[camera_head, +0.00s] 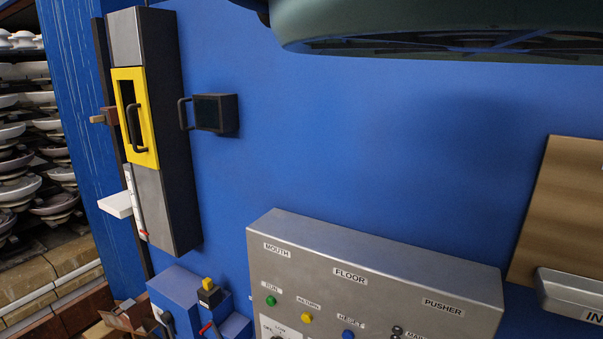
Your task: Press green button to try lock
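The green button (271,300) is a small round button on the sloped face of a grey metal control box (375,262), near its left end. The label above it appears to read "RUN". A yellow button (306,317) and a blue button (348,334) sit to its right, lower in the picture. Nothing covers the green button. A tall grey and black housing with a yellow frame (149,116) and a dark handle stands at upper left; I cannot tell whether it is the lock. My gripper does not show.
A blue wall (350,140) fills the middle. A small black box with a handle (215,113) sticks out of it. A large dark rounded body (430,28) hangs across the upper right. A brown panel (565,215) is at right.

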